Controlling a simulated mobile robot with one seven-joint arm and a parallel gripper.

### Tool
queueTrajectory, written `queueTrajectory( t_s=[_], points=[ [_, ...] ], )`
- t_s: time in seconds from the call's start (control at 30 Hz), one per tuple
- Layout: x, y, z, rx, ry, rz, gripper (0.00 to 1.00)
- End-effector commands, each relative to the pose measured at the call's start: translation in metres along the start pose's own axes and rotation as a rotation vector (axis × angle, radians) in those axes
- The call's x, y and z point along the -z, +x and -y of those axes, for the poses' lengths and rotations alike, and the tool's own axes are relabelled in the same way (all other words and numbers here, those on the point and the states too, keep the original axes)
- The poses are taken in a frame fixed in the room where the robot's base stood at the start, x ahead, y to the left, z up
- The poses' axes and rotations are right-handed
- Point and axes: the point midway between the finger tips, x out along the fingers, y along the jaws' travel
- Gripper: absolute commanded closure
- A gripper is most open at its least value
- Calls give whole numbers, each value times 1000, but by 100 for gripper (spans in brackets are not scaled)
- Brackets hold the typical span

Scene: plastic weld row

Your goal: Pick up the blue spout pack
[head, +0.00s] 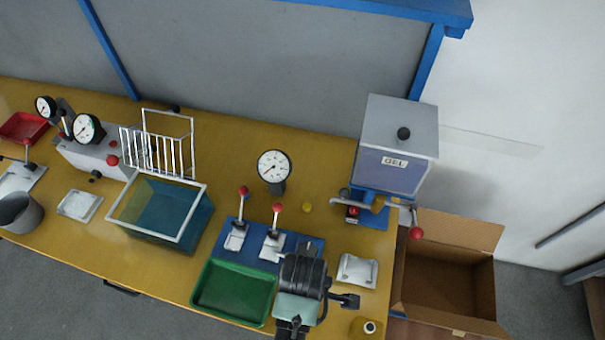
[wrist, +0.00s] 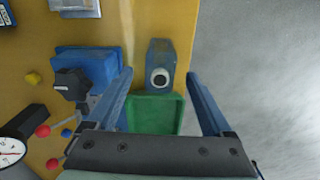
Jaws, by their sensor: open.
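The blue spout pack (wrist: 161,54) shows in the wrist view, with a round white-and-black spout facing up at me. It is on the yellow bench just beyond the end of the green tray (wrist: 155,117). My gripper (wrist: 160,80) is open and empty, its two blue fingers apart on either side of the pack's near end in the picture. I cannot tell the height between the fingertips and the pack. In the head view my gripper (head: 298,305) is over the bench beside the green tray (head: 201,302), and my arm hides the pack.
A yellow spout pack (head: 365,328) is at the front right. A silver plate (head: 357,270) lies nearby. A blue lever base (head: 255,238), a gauge (head: 273,168) and the gel machine (head: 397,150) stand behind. An open carton (head: 445,280) is at the right. Free floor lies past the bench edge.

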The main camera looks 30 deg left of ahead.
Motion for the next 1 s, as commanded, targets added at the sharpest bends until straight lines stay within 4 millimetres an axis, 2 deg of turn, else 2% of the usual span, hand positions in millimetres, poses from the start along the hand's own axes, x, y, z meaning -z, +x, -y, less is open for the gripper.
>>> queueTrajectory(
  t_s=[0.17,0.4,0.5,0.77,0.87,1.0],
  points=[
    [0,11,1,1,1,0,15],
    [0,44,2,1,2,0,15],
    [0,52,2,0,2,0,15],
    [0,55,2,-2,2,0,15],
    [0,55,2,-2,2,0,29],
    [0,55,2,-2,2,0,55]
  ],
)
